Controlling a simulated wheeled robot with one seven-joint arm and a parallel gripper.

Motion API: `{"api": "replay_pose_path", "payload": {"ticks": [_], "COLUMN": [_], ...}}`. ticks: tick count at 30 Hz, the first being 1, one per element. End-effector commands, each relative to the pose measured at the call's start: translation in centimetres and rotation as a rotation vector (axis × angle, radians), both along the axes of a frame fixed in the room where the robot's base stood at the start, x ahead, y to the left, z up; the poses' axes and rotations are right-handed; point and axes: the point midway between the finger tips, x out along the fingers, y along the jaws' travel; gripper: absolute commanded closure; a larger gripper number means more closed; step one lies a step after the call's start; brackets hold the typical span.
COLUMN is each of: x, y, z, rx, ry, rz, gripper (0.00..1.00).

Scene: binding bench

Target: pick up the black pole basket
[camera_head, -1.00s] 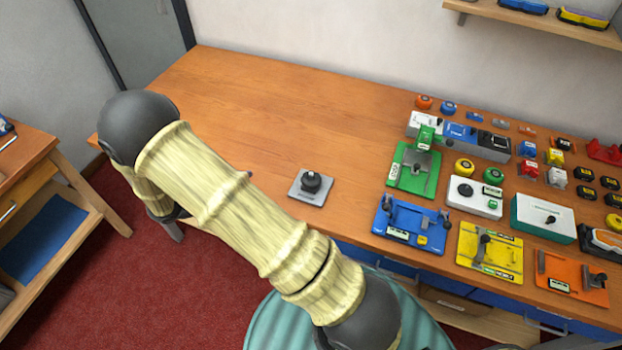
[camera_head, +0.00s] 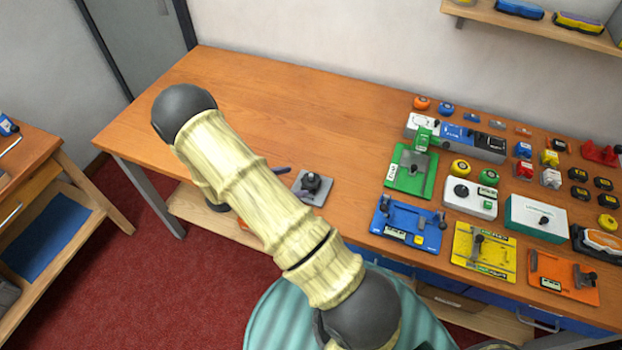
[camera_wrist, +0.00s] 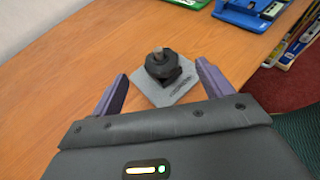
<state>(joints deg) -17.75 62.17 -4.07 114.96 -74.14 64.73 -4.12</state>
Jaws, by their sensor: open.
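The black pole basket (camera_wrist: 162,64) is a small dark round piece with a short grey post on top. It sits on a light grey square plate (camera_wrist: 170,93) on the bench. In the head view the black pole basket (camera_head: 312,182) stands near the bench's front edge, just right of my arm. In the wrist view my gripper (camera_wrist: 161,80) is open, with one purple finger on each side of the basket and plate. I cannot tell whether the fingers touch the plate. In the head view only a dark finger of my gripper (camera_head: 282,171) shows; my arm hides the rest.
The wooden bench (camera_head: 270,100) is clear behind and left of the basket. To the right stand a green fixture (camera_head: 410,172), a blue fixture (camera_head: 407,224), a yellow one (camera_head: 484,252) and several small coloured parts. A wall shelf (camera_head: 530,25) hangs at the upper right.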

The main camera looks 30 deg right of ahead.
Motion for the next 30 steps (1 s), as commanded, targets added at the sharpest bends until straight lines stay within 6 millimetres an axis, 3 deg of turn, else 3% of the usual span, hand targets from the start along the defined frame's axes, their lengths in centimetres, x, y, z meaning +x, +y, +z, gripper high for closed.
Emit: {"api": "replay_pose_path", "payload": {"ticks": [8,19,30], "x": [0.0,0.2,0.2], "y": [-0.5,-4.3,-4.4], "z": [-0.3,-2.5,-2.8], "rx": [-0.001,-0.001,-0.001], "ry": [0.002,-0.001,-0.001], "rz": [-0.002,-0.001,0.001], "gripper": [0.21,0.21,0.21]}}
